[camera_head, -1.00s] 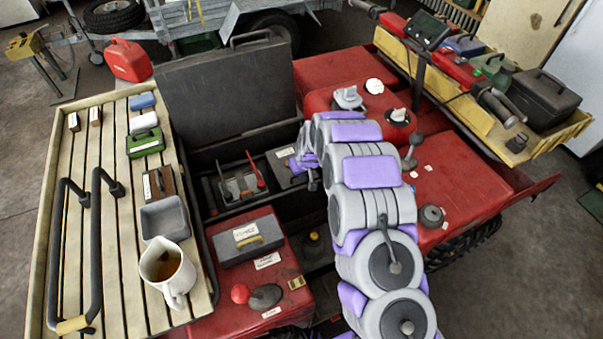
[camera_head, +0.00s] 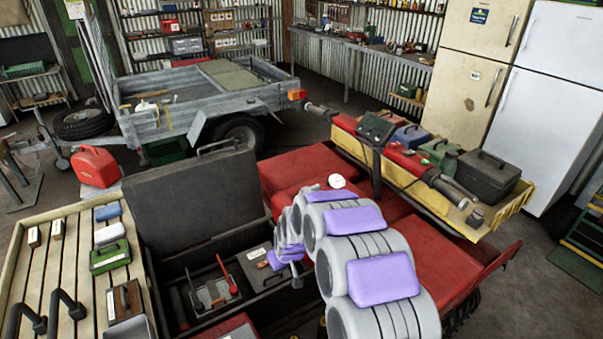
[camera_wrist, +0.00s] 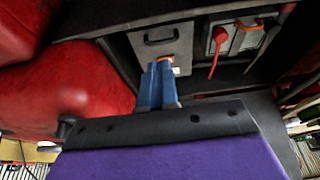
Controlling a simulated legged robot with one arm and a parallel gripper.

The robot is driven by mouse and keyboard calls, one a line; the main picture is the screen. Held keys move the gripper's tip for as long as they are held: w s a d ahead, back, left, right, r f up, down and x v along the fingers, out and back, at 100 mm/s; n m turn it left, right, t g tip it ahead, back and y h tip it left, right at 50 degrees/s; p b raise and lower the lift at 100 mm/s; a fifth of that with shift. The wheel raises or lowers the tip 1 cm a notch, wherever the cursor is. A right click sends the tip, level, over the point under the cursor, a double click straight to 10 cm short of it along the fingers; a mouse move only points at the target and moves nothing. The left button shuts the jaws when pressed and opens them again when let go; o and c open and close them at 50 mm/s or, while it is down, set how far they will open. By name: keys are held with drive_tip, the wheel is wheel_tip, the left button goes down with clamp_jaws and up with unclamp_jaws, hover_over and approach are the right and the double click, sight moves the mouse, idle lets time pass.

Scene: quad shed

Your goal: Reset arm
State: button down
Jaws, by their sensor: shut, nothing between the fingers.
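My arm, in grey and purple segments, rises from the bottom of the head view and curls over the red quad bike (camera_head: 300,170). My gripper (camera_wrist: 158,86) shows as two blue fingers close together in the middle of the wrist view, with nothing between them. It points toward the open black box (camera_head: 165,276) on the quad. In the wrist view a grey case with a black handle (camera_wrist: 160,45) lies just beyond the fingertips. In the head view the fingertips are mostly hidden behind the arm.
A slatted rack (camera_head: 62,262) at left holds small boxes and a green case (camera_head: 110,257). The raised black lid (camera_head: 195,205) stands behind the box. A yellow tray (camera_head: 405,195) with tools is at right. A grey trailer (camera_head: 200,105) and fridges (camera_head: 555,100) stand behind.

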drive_tip(key=s+d+r+m+g+h, duration=0.1)
drive_tip(key=s+d+r+m+g, duration=0.15)
drive_tip(key=s+d+r, duration=1.4)
drive_tip(key=s+d+r+m+g, duration=0.1)
drive_tip(key=s+d, duration=0.4)
drive_tip(key=s, duration=0.7)
drive_tip(key=s+d+r+m+g+h, duration=0.1)
drive_tip(key=s+d+r+m, duration=0.3)
drive_tip(key=s, duration=0.9)
drive_tip(key=shift+s+d+r, duration=0.25)
drive_tip(key=shift+d+r, duration=0.15)
drive_tip(key=shift+r, duration=0.15)
